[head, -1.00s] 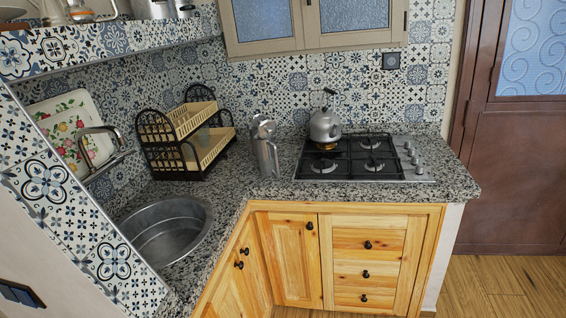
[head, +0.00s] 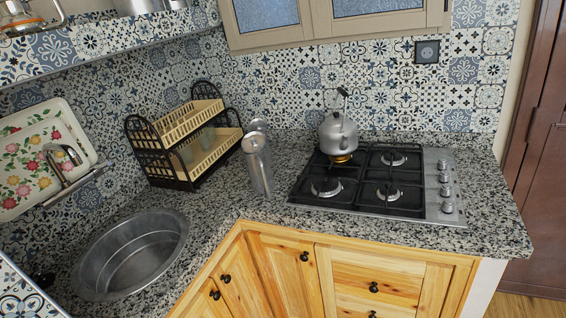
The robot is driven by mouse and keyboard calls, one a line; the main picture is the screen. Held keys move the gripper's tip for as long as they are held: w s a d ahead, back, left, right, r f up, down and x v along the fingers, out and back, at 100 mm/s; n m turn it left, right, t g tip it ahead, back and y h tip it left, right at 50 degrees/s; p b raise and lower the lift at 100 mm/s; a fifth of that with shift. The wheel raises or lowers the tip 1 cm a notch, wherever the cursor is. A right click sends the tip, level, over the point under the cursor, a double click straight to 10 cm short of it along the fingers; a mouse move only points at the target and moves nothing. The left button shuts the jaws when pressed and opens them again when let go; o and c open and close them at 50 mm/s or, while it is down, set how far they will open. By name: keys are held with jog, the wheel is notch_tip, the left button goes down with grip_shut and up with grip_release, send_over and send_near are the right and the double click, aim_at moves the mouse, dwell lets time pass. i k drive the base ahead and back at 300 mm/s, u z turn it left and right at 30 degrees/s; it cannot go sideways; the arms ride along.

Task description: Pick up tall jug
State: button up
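A tall metal jug (head: 258,168) stands upright on the speckled granite counter, in the corner between the dish rack and the stove. Its sides are plain and silvery. Behind it, partly hidden, is another silvery rounded top (head: 258,126); I cannot tell what it belongs to. My gripper does not show in the head view.
A kettle (head: 338,134) sits on the gas stove (head: 432,190) to the right of the jug. A two-tier dish rack (head: 166,150) stands to its left. A round sink (head: 130,252) and a faucet (head: 65,168) are at left. Granite in front of the jug is clear.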

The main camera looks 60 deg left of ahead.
aim_at(257, 164)
jog(key=u, duration=0.2)
jog(key=i, duration=1.25)
jog(key=u, duration=1.3)
jog(key=i, duration=0.8)
jog(key=u, duration=0.5)
jog(key=k, duration=0.9)
jog(key=u, duration=0.2)
jog(key=i, duration=0.9)
jog(key=z, duration=0.15)
